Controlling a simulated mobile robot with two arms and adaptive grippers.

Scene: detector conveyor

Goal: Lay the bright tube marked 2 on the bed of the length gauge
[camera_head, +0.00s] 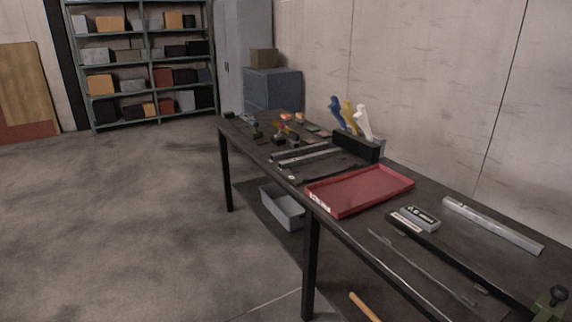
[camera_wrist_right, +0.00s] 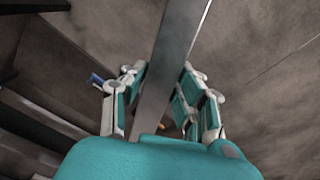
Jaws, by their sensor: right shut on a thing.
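In the right wrist view my right gripper (camera_wrist_right: 164,82) is shut on a long, smooth grey metal tube (camera_wrist_right: 178,45), which runs up between its fingers to the top edge. No number shows on the visible part of this tube. In the head view a long dark bed with a white label (camera_head: 450,263) lies at the front right of the bench; it looks like the length gauge, but I cannot read its label. No tube shows on it. Neither gripper shows in the head view, and my left gripper is in neither view.
The bench (camera_head: 350,228) carries a red tray (camera_head: 360,190), a small labelled box (camera_head: 421,217), a light metal bar (camera_head: 490,225), a thin rod (camera_head: 420,265) and a green clamp-like part (camera_head: 550,304). A dark holder with coloured handles (camera_head: 356,147) stands behind. A grey bin (camera_head: 283,207) is below.

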